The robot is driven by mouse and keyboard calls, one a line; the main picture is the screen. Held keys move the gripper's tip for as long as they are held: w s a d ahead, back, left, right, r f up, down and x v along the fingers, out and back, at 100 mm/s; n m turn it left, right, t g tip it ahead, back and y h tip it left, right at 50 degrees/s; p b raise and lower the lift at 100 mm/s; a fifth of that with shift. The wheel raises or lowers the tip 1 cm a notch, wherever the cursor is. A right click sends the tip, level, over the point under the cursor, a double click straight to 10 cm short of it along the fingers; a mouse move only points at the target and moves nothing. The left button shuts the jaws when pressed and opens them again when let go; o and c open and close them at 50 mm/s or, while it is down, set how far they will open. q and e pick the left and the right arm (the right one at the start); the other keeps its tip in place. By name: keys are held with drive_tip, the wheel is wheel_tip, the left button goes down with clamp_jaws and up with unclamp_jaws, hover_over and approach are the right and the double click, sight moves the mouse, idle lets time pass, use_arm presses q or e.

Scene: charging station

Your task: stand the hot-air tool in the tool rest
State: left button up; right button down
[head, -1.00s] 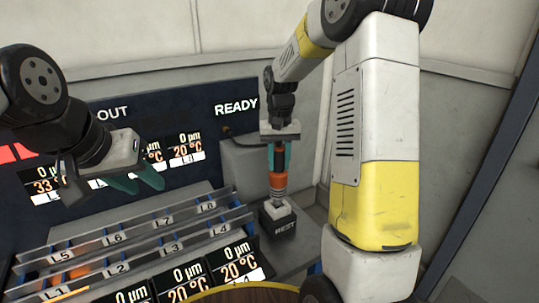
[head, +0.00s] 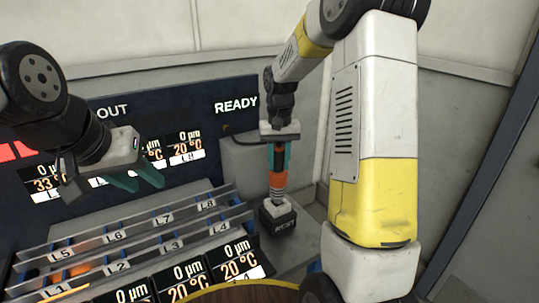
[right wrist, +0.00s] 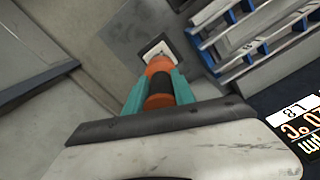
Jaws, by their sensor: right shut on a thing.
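The hot-air tool (head: 278,180) is orange and black with a grey nozzle end pointing down. It stands about upright over the tool rest (head: 278,223), a dark box marked REST with a pale top. The nozzle end meets the top of the rest; how deep it sits I cannot tell. My right gripper (head: 279,156) is shut on the tool's upper body with its teal fingers. In the right wrist view the tool (right wrist: 159,82) lies between the fingers, its tip at the rest (right wrist: 154,50). My left gripper (head: 137,182) is empty at the left, its teal fingers apart.
A slotted rack (head: 130,240) with labels L1 to L8 lies left of the tool rest. Display panels stand behind it and in front of it. A grey box (head: 245,155) stands behind the tool. A round wooden-topped thing (head: 245,293) shows at the bottom edge.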

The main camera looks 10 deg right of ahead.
sight(279, 148)
drive_tip(key=shift+f, duration=1.55)
drive_tip(key=c, duration=1)
unclamp_jaws()
drive_tip(key=shift+o, duration=0.2)
drive_tip(key=shift+r, duration=3.9)
drive_tip(key=shift+r, duration=0.1)
drive_tip(key=s+a+r+t+y, duration=0.1)
drive_tip(key=s+r+t, duration=0.2)
drive_tip(key=s, duration=0.8)
drive_tip(key=s+a+r+n+t+y, duration=0.1)
drive_tip(key=s+r+t, duration=0.2)
drive_tip(key=s, duration=0.9)
wheel_tip(279, 148, up, 3)
drive_tip(key=shift+s+r+n, duration=0.1)
drive_tip(key=shift+s+n, duration=0.15)
drive_tip(key=shift+n, duration=0.05)
